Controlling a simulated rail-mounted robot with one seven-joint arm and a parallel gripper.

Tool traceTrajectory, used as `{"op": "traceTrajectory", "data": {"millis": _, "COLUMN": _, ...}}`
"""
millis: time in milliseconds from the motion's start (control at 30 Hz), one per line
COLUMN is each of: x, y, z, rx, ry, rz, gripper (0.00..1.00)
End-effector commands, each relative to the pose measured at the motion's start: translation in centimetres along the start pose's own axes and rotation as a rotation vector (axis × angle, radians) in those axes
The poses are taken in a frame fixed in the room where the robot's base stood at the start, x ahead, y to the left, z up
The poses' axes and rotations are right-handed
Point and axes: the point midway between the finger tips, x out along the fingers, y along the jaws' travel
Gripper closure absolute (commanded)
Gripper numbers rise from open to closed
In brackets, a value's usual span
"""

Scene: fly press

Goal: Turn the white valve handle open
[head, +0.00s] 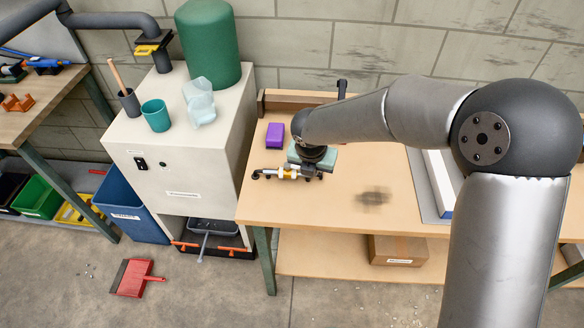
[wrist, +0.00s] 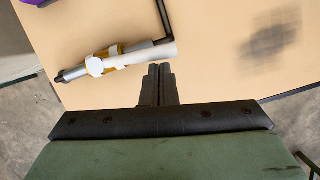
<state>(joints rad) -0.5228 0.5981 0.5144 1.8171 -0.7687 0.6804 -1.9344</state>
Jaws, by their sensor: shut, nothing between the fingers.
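The valve (head: 288,172) lies near the left front part of the wooden bench, close to the front edge. In the wrist view it has a brass-coloured body (wrist: 112,52), a dark grey left end and white parts. Its white handle (wrist: 150,55) points right, roughly in line with the body. My gripper (wrist: 160,68) is shut and empty. Its fingertips are just below the handle's right end in the wrist view; I cannot tell whether they touch it. In the head view my wrist hides the fingertips and part of the valve.
A purple block (head: 275,135) lies behind the valve. A dark bar (wrist: 164,18) runs close to the handle's right end in the wrist view. A white cabinet (head: 172,182) stands left of the bench.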

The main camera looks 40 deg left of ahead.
Motion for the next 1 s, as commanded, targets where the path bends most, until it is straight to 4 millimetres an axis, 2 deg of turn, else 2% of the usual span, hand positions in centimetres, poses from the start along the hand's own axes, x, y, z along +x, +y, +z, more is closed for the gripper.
{"op": "traceTrajectory", "data": {"millis": 467, "x": 0.19, "y": 0.55, "z": 0.6, "rx": -0.011, "ry": 0.0, "rz": 0.003, "gripper": 1.0}}
{"op": "traceTrajectory", "data": {"millis": 1000, "x": -0.05, "y": 0.38, "z": 0.3, "rx": -0.01, "ry": -0.002, "rz": 0.002, "gripper": 1.0}}
